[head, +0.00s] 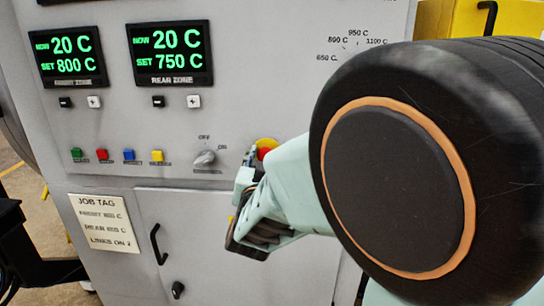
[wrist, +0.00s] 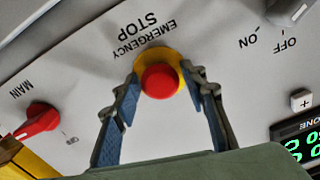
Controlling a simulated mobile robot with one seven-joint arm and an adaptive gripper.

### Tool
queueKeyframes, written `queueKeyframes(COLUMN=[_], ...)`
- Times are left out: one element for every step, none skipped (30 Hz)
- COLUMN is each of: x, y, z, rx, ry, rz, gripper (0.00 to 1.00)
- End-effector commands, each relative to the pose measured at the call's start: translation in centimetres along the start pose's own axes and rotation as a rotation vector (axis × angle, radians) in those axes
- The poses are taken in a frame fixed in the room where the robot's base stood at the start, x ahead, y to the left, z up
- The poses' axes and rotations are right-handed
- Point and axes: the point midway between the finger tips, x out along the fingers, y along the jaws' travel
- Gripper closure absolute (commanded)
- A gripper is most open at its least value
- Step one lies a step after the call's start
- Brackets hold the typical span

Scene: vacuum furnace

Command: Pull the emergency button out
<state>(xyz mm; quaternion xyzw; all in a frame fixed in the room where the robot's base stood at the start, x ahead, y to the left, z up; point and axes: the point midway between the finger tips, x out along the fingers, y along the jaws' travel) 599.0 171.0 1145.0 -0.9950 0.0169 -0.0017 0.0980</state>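The emergency button (wrist: 160,81) is a red round head on a yellow collar (wrist: 173,58), under the words EMERGENCY STOP, which read upside down in the wrist view. In the head view the button (head: 266,150) is partly hidden behind my arm. My gripper (wrist: 164,95) is open, with one blue-padded finger on each side of the button. A gap shows between each pad and the red head in the wrist view. The fingers point at the panel. In the head view my gripper (head: 250,172) is beside the button and partly hidden by my arm.
A rotary OFF/ON switch (head: 204,158) is left of the button. Small coloured buttons (head: 129,155) and two displays (head: 172,52) are further left. A red MAIN switch (wrist: 38,121) shows in the wrist view. A door handle (head: 157,244) sticks out below, beside a job tag (head: 103,222).

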Motion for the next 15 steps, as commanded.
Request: queueKeyframes(x=[0.01,0.01,0.01,0.01,0.01,0.01,0.01,0.01,0.01,0.01,0.01,0.01,0.01,0.01,-0.05], y=[0.0,0.0,0.0,0.0,0.0,0.0,0.0,0.0,0.0,-0.01,0.0,0.0,0.0,-0.01,0.0], z=[-0.01,-0.01,0.0,0.0,-0.01,-0.01,-0.01,-0.01,-0.01,-0.01,-0.01,-0.01,-0.01,-0.01,0.0], rx=[0.0,0.0,0.0,0.0,0.0,0.0,0.0,0.0,0.0,0.0,0.0,0.0,0.0,0.0,0.0], ry=[0.0,0.0,0.0,0.0,0.0,0.0,0.0,0.0,0.0,0.0,0.0,0.0,0.0,0.0,0.0], rz=[0.0,0.0,0.0,0.0,0.0,0.0,0.0,0.0,0.0,0.0,0.0,0.0,0.0,0.0,0.0], gripper=[0.69,0.72,0.76,0.8,0.83,0.87,0.91,0.94,0.98,1.0,1.0,1.0,1.0,1.0,1.0])
